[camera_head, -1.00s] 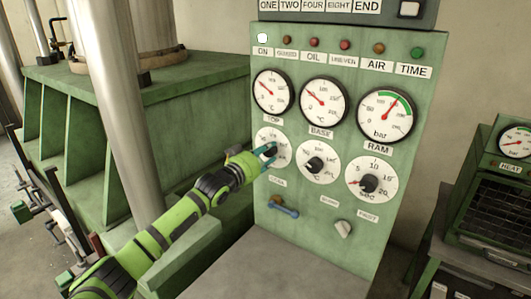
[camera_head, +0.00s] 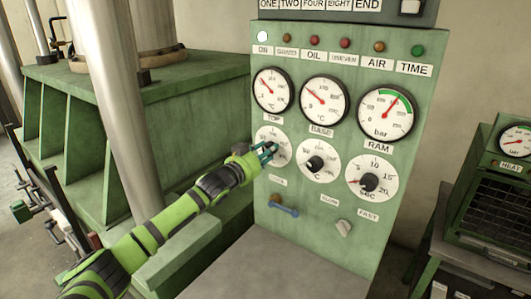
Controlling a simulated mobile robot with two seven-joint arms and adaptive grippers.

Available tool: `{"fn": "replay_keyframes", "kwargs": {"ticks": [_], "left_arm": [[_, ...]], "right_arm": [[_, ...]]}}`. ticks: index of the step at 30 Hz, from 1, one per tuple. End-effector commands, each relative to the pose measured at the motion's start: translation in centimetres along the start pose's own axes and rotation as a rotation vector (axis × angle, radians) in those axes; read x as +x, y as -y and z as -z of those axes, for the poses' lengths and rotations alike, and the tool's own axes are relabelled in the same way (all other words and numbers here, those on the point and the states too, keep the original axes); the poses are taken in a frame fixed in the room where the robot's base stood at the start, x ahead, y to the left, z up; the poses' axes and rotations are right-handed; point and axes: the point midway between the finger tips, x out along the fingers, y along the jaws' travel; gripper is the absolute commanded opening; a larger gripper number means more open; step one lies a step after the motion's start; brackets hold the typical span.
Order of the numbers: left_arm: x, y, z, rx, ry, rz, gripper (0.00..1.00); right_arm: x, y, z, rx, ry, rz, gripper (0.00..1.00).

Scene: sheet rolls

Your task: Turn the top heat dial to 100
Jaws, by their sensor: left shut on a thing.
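The top heat dial (camera_head: 264,134) is a white round scale on the green control panel, below the TOP label and its gauge. My left gripper (camera_head: 270,151) is shut on the dark knob at the dial's middle. The fingers and hand cover much of the knob and the lower left of the scale, so the pointer's setting cannot be read. The TOP gauge (camera_head: 272,92) above has a red needle pointing to the upper left. My right gripper is out of view.
The base dial (camera_head: 316,162) and the seconds dial (camera_head: 370,180) sit close to the right. A blue lever (camera_head: 284,208) and a grey switch (camera_head: 343,227) are below. A green press block (camera_head: 140,75) and steel columns stand left of the panel.

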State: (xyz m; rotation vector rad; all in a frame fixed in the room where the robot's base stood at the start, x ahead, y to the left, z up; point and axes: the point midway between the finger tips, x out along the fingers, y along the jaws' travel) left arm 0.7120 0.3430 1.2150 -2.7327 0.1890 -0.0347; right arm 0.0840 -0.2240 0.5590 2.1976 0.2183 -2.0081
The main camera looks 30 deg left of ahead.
Motion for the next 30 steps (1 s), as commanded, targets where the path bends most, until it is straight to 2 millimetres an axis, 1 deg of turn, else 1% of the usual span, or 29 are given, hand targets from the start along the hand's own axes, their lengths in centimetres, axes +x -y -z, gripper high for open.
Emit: {"fn": "replay_keyframes", "kwargs": {"ticks": [1,9,15,21,30], "left_arm": [[0.02,0.27,0.55,0.047,-0.011,0.003,0.08],[0.03,0.20,0.61,0.290,-0.012,0.004,0.08],[0.04,0.17,0.60,0.433,-0.012,0.005,0.08],[0.05,0.16,0.64,0.530,-0.013,0.006,0.08],[0.06,0.10,0.63,0.590,-0.014,0.006,0.08]], "right_arm": [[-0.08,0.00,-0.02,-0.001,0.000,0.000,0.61],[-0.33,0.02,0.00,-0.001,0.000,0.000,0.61],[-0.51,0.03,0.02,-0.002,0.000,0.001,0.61],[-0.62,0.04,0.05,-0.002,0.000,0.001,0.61],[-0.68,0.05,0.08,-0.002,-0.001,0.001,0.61]]}}
